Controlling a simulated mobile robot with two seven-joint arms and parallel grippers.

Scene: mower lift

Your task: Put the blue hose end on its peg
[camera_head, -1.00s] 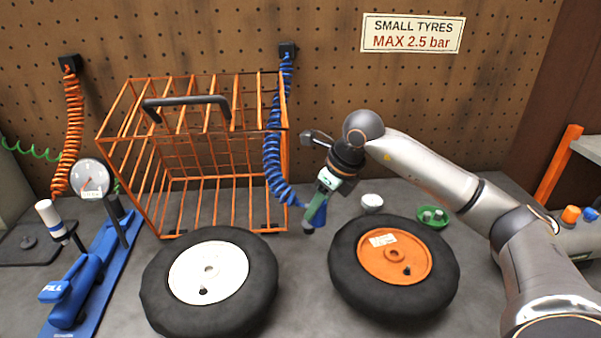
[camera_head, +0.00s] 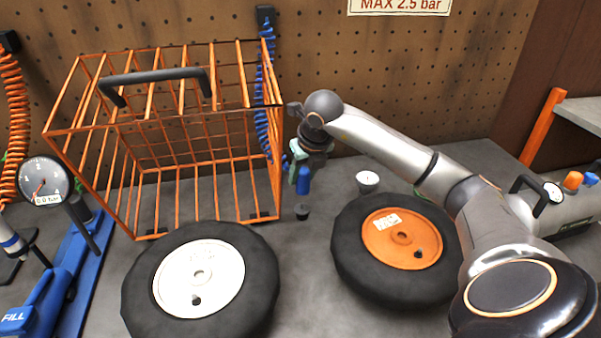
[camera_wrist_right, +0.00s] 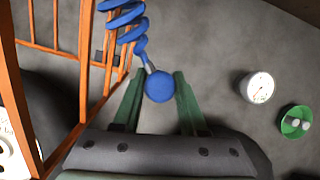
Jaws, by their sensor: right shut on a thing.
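The blue hose end (camera_head: 303,181) is upright between the fingers of my right gripper (camera_head: 298,176), above the bench just right of the orange cage. In the right wrist view its round blue top (camera_wrist_right: 160,87) sits between the green fingers of the gripper (camera_wrist_right: 156,92). The coiled blue hose (camera_head: 262,100) runs from a black wall mount (camera_head: 265,14) down past the cage's right side to it. A small dark piece (camera_head: 302,211) shows below the hose end; I cannot tell whether it is the nozzle or a peg. My left gripper is out of view.
The orange wire cage (camera_head: 72,128) stands close left of my right gripper. A white-hub tyre (camera_head: 255,290) and an orange-hub tyre (camera_head: 350,262) lie in front. A small white dial (camera_head: 367,180) is on the bench to the right. The wrist view also shows a green dish (camera_wrist_right: 285,124).

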